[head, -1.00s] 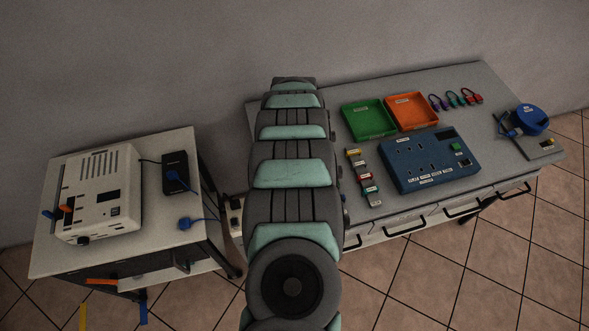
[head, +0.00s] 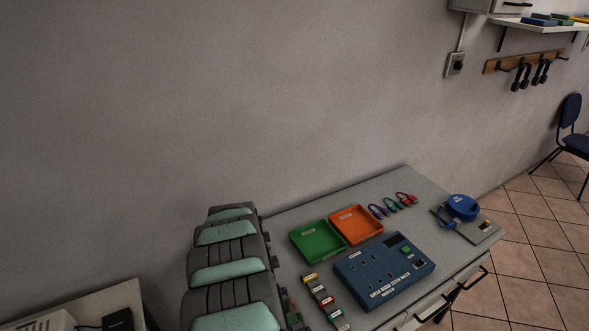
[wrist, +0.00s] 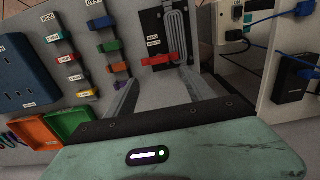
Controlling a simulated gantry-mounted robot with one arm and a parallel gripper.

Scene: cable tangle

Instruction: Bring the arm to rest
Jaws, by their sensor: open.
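My gripper (wrist: 160,78) shows in the wrist view with its two grey fingers spread apart and nothing between them. Beyond the fingertips is a red connector (wrist: 159,59) at the lower end of a black plate (wrist: 151,26); whether a finger touches it I cannot tell. In the head view my arm stands at the lower left, beside the bench (head: 400,184), and my gripper is hidden there.
The bench holds a green tray (head: 318,242), an orange tray (head: 356,226), a blue socket panel (head: 384,270), small connectors, looped cables and a blue reel (head: 462,207). A black box (wrist: 293,88) and blue cables lie right in the wrist view.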

